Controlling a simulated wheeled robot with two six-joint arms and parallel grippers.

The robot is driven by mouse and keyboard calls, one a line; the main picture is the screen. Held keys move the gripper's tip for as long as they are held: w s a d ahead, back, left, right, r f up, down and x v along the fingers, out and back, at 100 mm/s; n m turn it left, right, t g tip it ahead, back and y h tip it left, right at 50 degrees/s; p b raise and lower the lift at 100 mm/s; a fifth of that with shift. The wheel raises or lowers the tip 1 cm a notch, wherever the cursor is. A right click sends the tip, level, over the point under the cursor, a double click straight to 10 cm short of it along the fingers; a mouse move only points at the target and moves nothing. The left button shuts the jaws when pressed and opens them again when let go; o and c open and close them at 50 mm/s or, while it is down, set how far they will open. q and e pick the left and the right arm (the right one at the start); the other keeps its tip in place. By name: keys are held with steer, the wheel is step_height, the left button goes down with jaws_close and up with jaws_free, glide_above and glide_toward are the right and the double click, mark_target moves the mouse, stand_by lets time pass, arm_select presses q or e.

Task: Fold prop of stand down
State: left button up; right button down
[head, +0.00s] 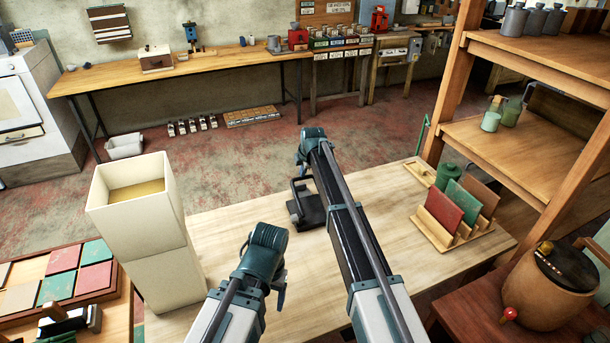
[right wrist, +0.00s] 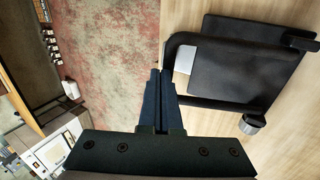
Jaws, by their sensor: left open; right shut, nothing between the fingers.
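The black stand (head: 312,212) is on the light wooden table, left of my right forearm. In the head view, a dark loop-shaped frame (head: 294,190), seemingly the prop, stands raised at its left side. In the right wrist view, the stand's flat dark plate (right wrist: 245,78) shows with a black bar frame around it and a round metal knob at one corner. My right gripper (right wrist: 160,72) is shut and empty, its tips close beside the frame's end; I cannot tell whether they touch. My left gripper (head: 279,292) is open and empty, low over the table's near part.
Wooden shelving (head: 530,160) rises beyond. Table around the stand is mostly clear.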

arm_select(q)
steer(key=shift+f+b, duration=1.2)
steer(key=shift+f, duration=0.35)
arm_select(e)
steer(key=shift+x, duration=1.75)
arm_select(q)
steer(key=shift+r, duration=0.1)
arm_select(e)
steer(key=shift+r, duration=0.1)
